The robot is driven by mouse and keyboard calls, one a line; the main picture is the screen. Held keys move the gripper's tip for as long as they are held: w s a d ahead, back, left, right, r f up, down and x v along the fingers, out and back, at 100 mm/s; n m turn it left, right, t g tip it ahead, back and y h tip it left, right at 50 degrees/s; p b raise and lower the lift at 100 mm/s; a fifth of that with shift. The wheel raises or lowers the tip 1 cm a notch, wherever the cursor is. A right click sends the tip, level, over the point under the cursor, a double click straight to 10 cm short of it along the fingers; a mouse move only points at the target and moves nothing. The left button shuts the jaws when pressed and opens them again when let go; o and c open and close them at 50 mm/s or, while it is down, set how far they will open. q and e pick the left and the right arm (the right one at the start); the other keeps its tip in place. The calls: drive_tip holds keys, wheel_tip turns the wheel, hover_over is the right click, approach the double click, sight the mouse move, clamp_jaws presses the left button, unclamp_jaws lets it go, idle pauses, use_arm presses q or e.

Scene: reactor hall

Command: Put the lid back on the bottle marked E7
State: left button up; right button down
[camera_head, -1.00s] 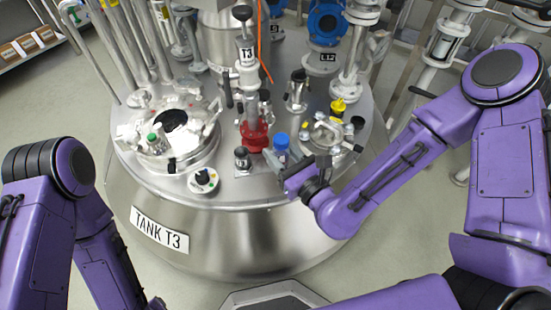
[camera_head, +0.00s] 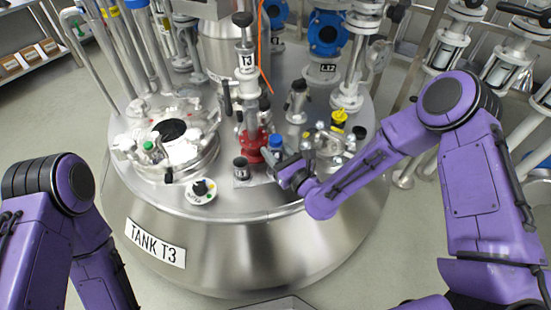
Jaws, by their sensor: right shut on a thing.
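My right gripper (camera_head: 275,165) is low over the front of the tank top, shut on a small blue-topped bottle (camera_head: 277,142). The gripper hides its lower part, so I cannot tell whether its base touches the steel. A short dark-topped container (camera_head: 241,167) stands upright to its left, apart from it. I cannot read an E7 mark on either, and I cannot make out a loose lid. My left arm (camera_head: 62,190) hangs at the left, and its gripper is out of view.
The steel tank top (camera_head: 225,207) has a red valve base (camera_head: 253,145) close behind the gripper. A yellow-topped fitting (camera_head: 338,118) and valves stand to the right.

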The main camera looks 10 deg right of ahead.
drive_tip(key=shift+f+b, duration=0.35)
drive_tip(key=shift+f, duration=1.25)
drive_tip(key=shift+f, duration=0.15)
drive_tip(key=c, duration=0.5)
unclamp_jaws()
drive_tip(key=shift+c, duration=0.2)
drive_tip(key=shift+r, duration=0.25)
drive_tip(key=p+v, duration=0.1)
drive_tip(key=v, duration=1.1)
drive_tip(key=shift+f+p, duration=0.1)
drive_tip(key=shift+p, duration=0.2)
